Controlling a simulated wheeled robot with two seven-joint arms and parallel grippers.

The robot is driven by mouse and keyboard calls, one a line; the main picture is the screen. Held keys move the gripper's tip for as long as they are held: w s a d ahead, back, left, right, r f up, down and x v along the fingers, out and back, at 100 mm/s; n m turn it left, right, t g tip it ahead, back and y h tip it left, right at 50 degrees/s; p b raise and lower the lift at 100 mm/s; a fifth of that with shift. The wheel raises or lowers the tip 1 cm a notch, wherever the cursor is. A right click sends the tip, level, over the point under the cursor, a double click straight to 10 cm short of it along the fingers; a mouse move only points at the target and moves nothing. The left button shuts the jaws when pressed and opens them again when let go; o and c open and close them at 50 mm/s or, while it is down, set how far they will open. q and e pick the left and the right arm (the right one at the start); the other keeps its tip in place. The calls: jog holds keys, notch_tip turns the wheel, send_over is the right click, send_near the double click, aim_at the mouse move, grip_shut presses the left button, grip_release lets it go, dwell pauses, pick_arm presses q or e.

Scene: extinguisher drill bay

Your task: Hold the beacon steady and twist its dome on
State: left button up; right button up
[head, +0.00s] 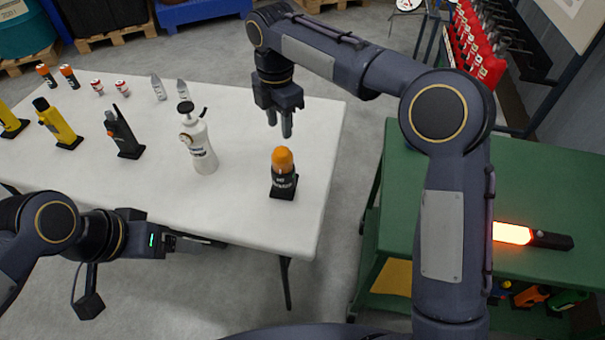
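The beacon (283,186) stands upright on the right part of the white table, with a dark body on a black square base. Its orange dome (283,160) sits on top; I cannot tell how tightly it is seated. My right gripper (280,132) points down, above and behind the beacon in the picture, apart from it. Its two fingers show a gap with nothing between them. My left gripper (200,242) is at the table's front edge, left of the beacon and clear of it. Its fingers point right and are seen too edge-on to judge.
A white spray bottle (200,150) stands left of the beacon. Further left on the white table (245,215) are a black device (123,135), a yellow torch (58,125) and several small items. A green bench (545,190) with a glowing lamp (513,233) is at right.

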pick_arm(q)
jog(key=w+d+f+m+g+y, duration=0.1)
jog(key=w+d+m+g+y, duration=0.2)
jog(key=w+m, duration=0.4)
pick_arm(e)
jog(key=shift+d, duration=0.1)
pick_arm(q)
jog(key=m+t+y, duration=0.8)
jog(key=m+y, duration=0.5)
jog(key=m, duration=0.2)
send_near(282, 172)
jog(key=a+f, duration=0.1)
jog(key=w+a+f, duration=0.1)
jog(key=f, duration=0.1)
jog(key=w+a+f, duration=0.1)
jog(key=f, duration=0.1)
jog(key=shift+a, duration=0.15)
jog(key=m+t, duration=0.1)
jog(key=w+d+f+m+t+y, duration=0.1)
jog(key=t, duration=0.1)
jog(key=shift+m, duration=0.3)
jog(key=shift+w+a+t, duration=0.1)
jog(key=shift+w+t, duration=0.1)
jog(key=shift+t, duration=0.1)
jog(key=x, duration=0.7)
jog(key=shift+w+a, duration=0.15)
jog(key=shift+a, duration=0.05)
jog(key=shift+c, duration=0.3)
